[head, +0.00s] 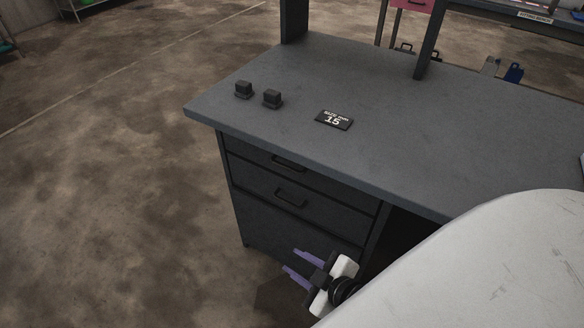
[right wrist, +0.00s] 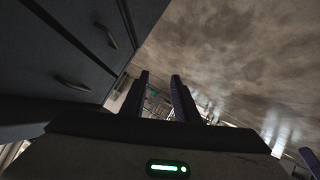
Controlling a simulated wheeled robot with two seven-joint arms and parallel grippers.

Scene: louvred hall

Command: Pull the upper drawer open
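The upper drawer (head: 262,155) is a dark grey front just under the desktop, with a dark bar handle (head: 288,163). It looks shut. Below it is another drawer (head: 325,206) with a similar handle (head: 291,197). My right gripper (head: 290,260) has purple fingers, is open and empty, and sits in front of the cabinet's lower part, below both handles. In the right wrist view its two fingers (right wrist: 159,76) stand apart with nothing between them. Two handles show there at the left, clear of the fingers. My left gripper is not seen in the head view.
The grey desktop (head: 390,130) overhangs the drawers. Dark uprights rise at the back. The floor (head: 110,200) left of the cabinet is clear. My pale arm covers the lower right.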

